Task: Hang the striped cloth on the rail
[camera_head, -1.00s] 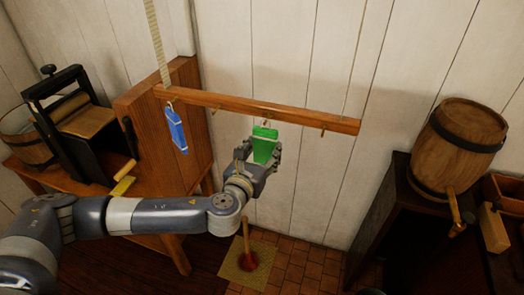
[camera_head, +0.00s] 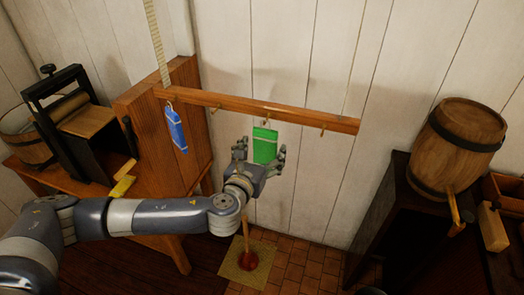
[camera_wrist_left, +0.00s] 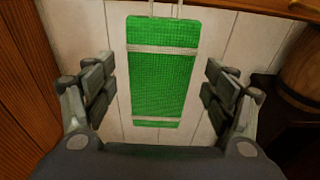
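The striped cloth, green with pale bands (camera_head: 265,145), hangs by a loop from a hook near the middle of the wooden rail (camera_head: 290,114). In the left wrist view the green cloth (camera_wrist_left: 162,80) hangs upright between the fingers, with space on both sides. My left gripper (camera_head: 260,152) is open around the cloth's lower part and does not appear to touch it; its spread fingers (camera_wrist_left: 160,88) also show in the left wrist view. A blue cloth (camera_head: 176,129) with pale bands hangs from the rail's left end. My right gripper is not in view.
A press (camera_head: 78,125) and a wooden bucket (camera_head: 28,140) stand on the left bench. A barrel (camera_head: 455,148) rests on a dark stand at right. A plunger (camera_head: 248,258) stands on a mat below the rail. Empty hooks (camera_head: 322,131) are on the rail.

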